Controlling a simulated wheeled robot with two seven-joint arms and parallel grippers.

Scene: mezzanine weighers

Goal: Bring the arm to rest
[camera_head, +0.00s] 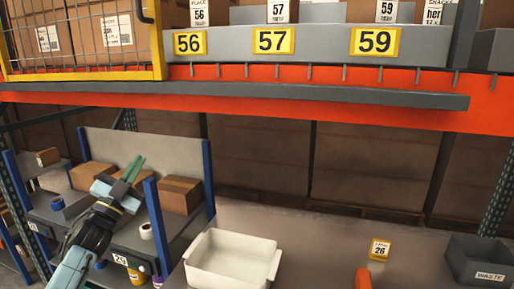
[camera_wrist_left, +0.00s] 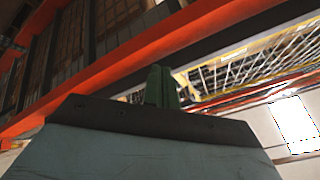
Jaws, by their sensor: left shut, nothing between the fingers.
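My left arm comes in from the lower left of the head view. My left gripper (camera_head: 135,166) has green fingers that lie together, shut with nothing between them. It points up and to the right, in front of the small shelf unit with blue posts. In the left wrist view the green fingers (camera_wrist_left: 161,86) also show close together, with the orange beam and the yellow cage beyond them. My right gripper is in neither view.
An orange beam (camera_head: 300,103) with a grey lip crosses above. A white bin (camera_head: 229,262), a yellow tag marked 26 (camera_head: 380,249) and a dark waste bin (camera_head: 482,262) stand on the surface below. A blue post (camera_head: 207,165) and cardboard boxes (camera_head: 181,194) are close to the gripper.

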